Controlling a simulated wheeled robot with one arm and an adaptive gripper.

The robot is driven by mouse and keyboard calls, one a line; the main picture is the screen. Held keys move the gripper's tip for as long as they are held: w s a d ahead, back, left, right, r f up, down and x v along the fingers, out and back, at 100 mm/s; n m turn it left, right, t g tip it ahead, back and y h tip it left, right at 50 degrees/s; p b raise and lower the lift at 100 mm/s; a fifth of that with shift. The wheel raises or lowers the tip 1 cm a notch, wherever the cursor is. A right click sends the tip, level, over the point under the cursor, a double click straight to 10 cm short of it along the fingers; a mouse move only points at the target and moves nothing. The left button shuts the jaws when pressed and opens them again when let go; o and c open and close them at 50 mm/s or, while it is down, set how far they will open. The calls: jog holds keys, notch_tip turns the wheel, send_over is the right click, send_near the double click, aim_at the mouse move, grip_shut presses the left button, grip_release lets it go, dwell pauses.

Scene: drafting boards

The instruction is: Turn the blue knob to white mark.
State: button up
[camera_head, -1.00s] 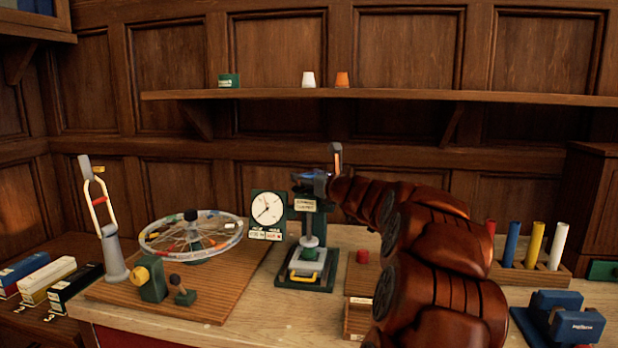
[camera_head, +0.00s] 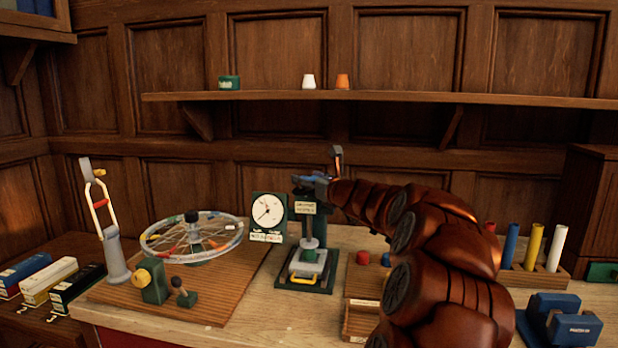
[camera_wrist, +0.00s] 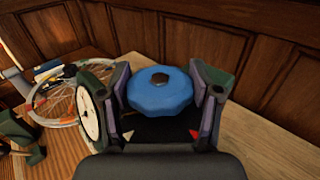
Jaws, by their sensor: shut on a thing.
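The blue knob (camera_wrist: 160,92) shows in the wrist view as a scalloped disc with a dark centre cap. My gripper (camera_wrist: 164,95) has one finger on each side of it and is shut on it. A white mark (camera_wrist: 128,135) lies on the dark surface at the knob's near left, and a red mark (camera_wrist: 193,134) at its near right. I cannot make out a pointer on the knob. In the head view my gripper (camera_head: 312,181) is at the top of the dark green press (camera_head: 308,225), and the knob is hard to tell from the fingers.
A white dial gauge (camera_head: 268,210) stands just left of the press. A spoked wheel (camera_head: 160,235) and a grey stand (camera_head: 114,255) are further left. A red piece (camera_head: 363,258) sits right of the press. A blue stapler-like block (camera_head: 565,320) is at the right.

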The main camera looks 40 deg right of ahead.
jog(key=shift+r+n+y+p, duration=0.3)
jog(key=shift+y+p, duration=0.4)
jog(key=shift+p, duration=1.15)
jog(key=n+y+p, duration=0.1)
jog(key=p, duration=0.4)
jog(key=shift+y, duration=0.4)
jog(key=n+y+p, duration=0.1)
jog(key=p, duration=0.2)
jog(key=shift+f+n+y+p, duration=0.1)
jog(key=shift+n+y+p, duration=0.2)
jog(key=shift+y, duration=0.1)
jog(key=shift+y+p, duration=0.4)
jog(key=shift+p, duration=0.1)
jog(key=n+y+p, duration=0.2)
jog(key=p, duration=0.1)
jog(key=shift+f+g+y, duration=0.15)
jog(key=shift+g+y, duration=0.15)
jog(key=shift+n+y+p, duration=0.5)
jog(key=shift+y+p, duration=0.1)
jog(key=shift+p, duration=0.2)
jog(key=o, duration=1.1)
jog(key=shift+o, duration=0.2)
